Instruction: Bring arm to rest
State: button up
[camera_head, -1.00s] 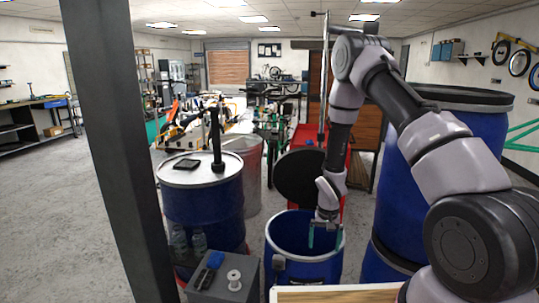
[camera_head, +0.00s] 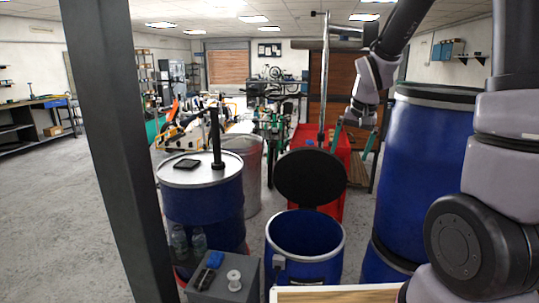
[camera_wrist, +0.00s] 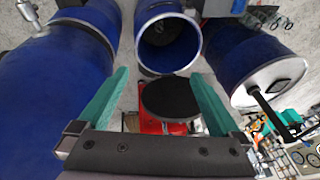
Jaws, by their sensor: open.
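My gripper (camera_head: 355,138) is raised above and to the right of the open blue barrel (camera_head: 308,262) in the head view. Its two green fingers stand apart with nothing between them. In the wrist view the gripper (camera_wrist: 155,95) is also open and empty, with the open barrel (camera_wrist: 168,42) beyond the fingers. My arm comes down from the top right of the head view.
A closed blue drum (camera_head: 205,212) with a tablet and black stand is left of the open barrel. A black round lid (camera_head: 310,177) stands behind it. Tall blue barrels (camera_head: 420,170) are at right. A grey box (camera_head: 228,285) holds small items. A dark post (camera_head: 112,150) stands at left.

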jog(key=s+d+r+t+y, duration=0.1)
jog(key=s+r+t, duration=0.2)
jog(key=s+r, duration=1.4)
jog(key=shift+s+d+t, duration=0.2)
jog(key=shift+s+t, duration=0.1)
jog(key=shift+s, duration=0.95)
